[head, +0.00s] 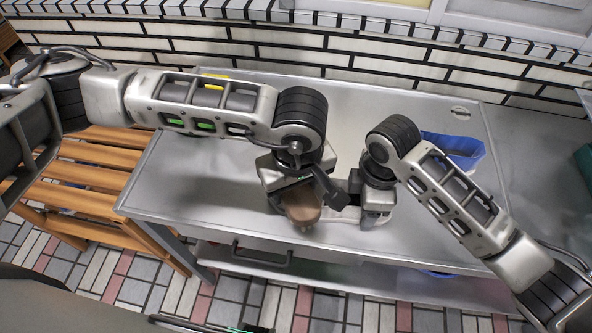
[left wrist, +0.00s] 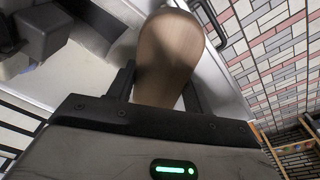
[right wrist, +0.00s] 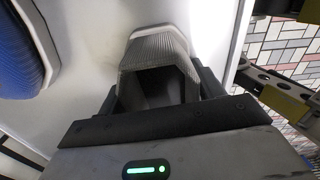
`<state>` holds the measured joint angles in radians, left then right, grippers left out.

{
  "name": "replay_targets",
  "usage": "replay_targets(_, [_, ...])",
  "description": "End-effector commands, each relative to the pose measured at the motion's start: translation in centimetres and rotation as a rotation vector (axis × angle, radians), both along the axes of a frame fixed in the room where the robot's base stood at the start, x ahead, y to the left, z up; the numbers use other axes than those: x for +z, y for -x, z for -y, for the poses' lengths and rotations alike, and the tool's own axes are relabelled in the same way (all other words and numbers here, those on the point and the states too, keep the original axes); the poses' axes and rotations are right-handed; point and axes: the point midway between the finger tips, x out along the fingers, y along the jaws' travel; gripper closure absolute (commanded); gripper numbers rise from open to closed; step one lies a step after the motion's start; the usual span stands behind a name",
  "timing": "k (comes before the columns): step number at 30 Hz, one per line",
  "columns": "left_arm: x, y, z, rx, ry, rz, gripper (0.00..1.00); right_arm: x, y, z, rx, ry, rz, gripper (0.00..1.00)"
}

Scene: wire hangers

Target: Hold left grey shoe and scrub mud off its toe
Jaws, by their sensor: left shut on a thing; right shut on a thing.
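A grey shoe with a pale sole (head: 343,217) is on the metal table, partly hidden by my grippers. My right gripper (head: 377,212) is shut on its grey ribbed end; the shoe (right wrist: 158,48) shows between the fingers in the right wrist view. My left gripper (head: 290,190) is shut on a brown rounded thing, seemingly a wooden brush (head: 303,204). The brush (left wrist: 167,55) also shows in the left wrist view. It is at the left end of the shoe, near the table's front edge. Its underside, any contact and any mud are hidden.
The metal table (head: 215,200) is bare on its left. A blue container-like thing (head: 460,146) stands behind my right arm. A yellow thing (head: 214,77) shows behind my left arm. A wooden slatted bench (head: 75,178) is at the left; a brick wall is behind.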

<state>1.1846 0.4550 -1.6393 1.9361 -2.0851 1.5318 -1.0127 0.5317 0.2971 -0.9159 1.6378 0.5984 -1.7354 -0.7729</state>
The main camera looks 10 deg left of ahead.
Motion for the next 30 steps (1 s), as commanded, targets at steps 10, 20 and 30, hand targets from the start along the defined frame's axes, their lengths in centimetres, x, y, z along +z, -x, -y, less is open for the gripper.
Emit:
replay_targets(10, [0.1, -3.1, -0.2, 0.003, -0.001, 0.003, 0.71, 0.0, 0.0, 0.0, 0.001, -0.001, -0.001, 0.47])
replay_targets(20, [0.1, -6.1, -0.4, 0.003, -0.001, 0.003, 0.71, 0.0, 0.0, 0.0, 0.001, -0.001, 0.0, 0.47])
replay_targets(30, [3.0, -7.0, -0.5, 0.0, 0.0, 0.004, 0.71, 0.0, 0.0, 0.0, 0.001, -0.001, 0.0, 0.47])
